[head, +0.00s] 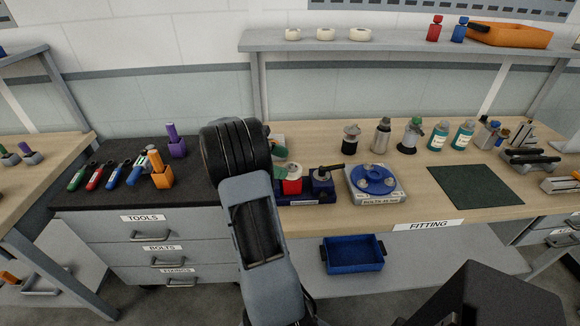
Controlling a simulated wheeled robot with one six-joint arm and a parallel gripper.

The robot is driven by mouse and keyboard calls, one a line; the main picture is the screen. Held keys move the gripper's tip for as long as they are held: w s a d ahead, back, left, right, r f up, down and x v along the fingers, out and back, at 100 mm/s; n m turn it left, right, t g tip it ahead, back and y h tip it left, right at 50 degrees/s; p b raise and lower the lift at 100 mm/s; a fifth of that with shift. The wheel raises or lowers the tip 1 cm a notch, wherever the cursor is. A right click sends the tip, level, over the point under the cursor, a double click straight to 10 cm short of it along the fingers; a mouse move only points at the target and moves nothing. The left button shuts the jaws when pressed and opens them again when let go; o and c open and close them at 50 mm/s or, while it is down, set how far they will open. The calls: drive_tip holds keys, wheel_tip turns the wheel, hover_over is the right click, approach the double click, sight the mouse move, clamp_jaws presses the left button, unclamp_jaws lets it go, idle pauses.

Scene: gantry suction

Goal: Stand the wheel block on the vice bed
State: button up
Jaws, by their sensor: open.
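I cannot tell for sure which thing is the wheel block. A blue round piece with knobs (373,178) lies on a pale labelled box on the fitting bench, right of my arm. Grey metal pieces with dark bars (530,160), possibly vices, sit at the bench's right end; which of them, if any, is the vice bed is unclear. My arm rises from the bottom middle to a black joint over the gap between the dark tool cabinet and the bench. My gripper is not visible; the joint may hide it, along with part of the bench's left end.
A blue tool holder (322,184) with a red piece stands beside my arm. A dark green mat (475,186) lies bare at the bench's right. Bottles (440,135) line the back. A blue tray (353,254) sits on the lower shelf. Screwdrivers (112,176) lie on the cabinet (90,200).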

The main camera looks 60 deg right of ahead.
drive_tip(key=v, duration=0.8)
drive_tip(key=s+a+f+m+t+y, duration=0.1)
drive_tip(key=s+a+m+t+y, duration=0.2)
drive_tip(key=a+t, duration=0.4)
drive_tip(key=s+a+f+m+t+y, duration=0.1)
drive_tip(key=s+a+m+t+y, duration=0.2)
drive_tip(key=a, duration=2.3)
drive_tip(key=t+y, duration=0.1)
drive_tip(key=t, duration=0.4)
drive_tip(key=shift+s+a+f, duration=0.15)
drive_tip(key=shift+s+a, duration=0.05)
drive_tip(key=shift+a, duration=0.05)
wheel_tip(320, 180, up, 2)
drive_tip(key=shift+r+p, duration=0.1)
drive_tip(key=shift+p, duration=0.7)
drive_tip(key=shift+f, duration=0.2)
drive_tip(key=shift+c, duration=0.2)
